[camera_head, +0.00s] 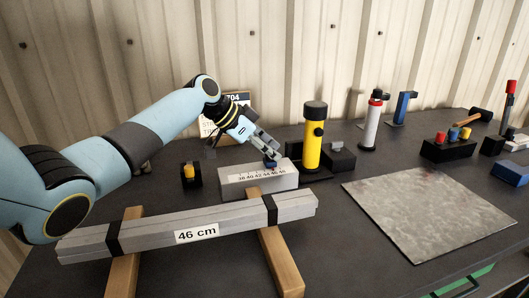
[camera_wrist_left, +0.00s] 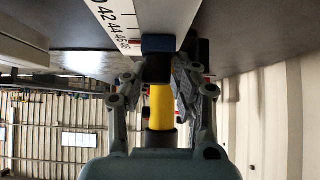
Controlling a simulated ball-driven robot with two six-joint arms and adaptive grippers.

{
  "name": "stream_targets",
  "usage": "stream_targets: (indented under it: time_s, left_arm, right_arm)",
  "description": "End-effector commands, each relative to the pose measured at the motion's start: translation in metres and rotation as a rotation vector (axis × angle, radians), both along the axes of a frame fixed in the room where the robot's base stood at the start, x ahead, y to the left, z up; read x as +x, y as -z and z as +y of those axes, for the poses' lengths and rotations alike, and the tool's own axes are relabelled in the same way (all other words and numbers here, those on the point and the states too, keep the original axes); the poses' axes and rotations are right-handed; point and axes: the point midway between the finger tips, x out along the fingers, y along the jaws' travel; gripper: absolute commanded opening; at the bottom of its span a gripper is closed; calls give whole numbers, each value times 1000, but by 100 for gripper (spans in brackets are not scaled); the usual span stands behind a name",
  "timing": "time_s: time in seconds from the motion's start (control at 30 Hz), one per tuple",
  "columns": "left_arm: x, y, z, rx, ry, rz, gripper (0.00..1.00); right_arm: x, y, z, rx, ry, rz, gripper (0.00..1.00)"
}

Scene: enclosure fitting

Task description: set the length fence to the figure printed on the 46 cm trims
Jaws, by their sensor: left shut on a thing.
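The bundle of grey trims (camera_head: 150,232) lies across two wooden bearers, held by black bands, with a white label (camera_head: 197,233) reading "46 cm". Behind it stands the grey length scale block (camera_head: 235,186) with a printed row of figures up to 48. The blue fence slider (camera_head: 271,163) is at the back edge of the scale, towards its high figures. In the left wrist view the blue slider (camera_wrist_left: 158,44) is beside the 46 and 48 marks; its exact reading is unclear. My left gripper (camera_head: 274,157) is shut on the slider. My right gripper is not in view.
A yellow cylinder (camera_head: 314,140) stands close right of my left gripper. A small black holder (camera_head: 191,175) is left of the scale. A grey mottled sheet (camera_head: 430,215) lies at right. A silver red-topped cylinder (camera_head: 370,125) and a blue clamp-like piece (camera_head: 403,107) stand behind.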

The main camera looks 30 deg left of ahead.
Motion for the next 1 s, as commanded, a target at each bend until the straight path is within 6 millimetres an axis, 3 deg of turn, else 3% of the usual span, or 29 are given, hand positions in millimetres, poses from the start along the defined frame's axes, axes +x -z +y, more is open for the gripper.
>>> stream_targets:
  time_s: [0.03,0.07,0.2,0.57,1.0]
  left_arm:
    - [-2,2,-3,-9,4,9,0]
    - [-2,2,-3,-9,4,9,29]
    - [-2,2,-2,-7,4,8,47]
    - [-5,-4,3,-2,1,3,47]
    - [-53,-66,44,3,3,5,47]
  right_arm:
    - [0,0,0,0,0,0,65]
    - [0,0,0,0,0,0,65]
    - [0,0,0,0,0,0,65]
    - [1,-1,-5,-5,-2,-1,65]
    - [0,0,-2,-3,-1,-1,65]
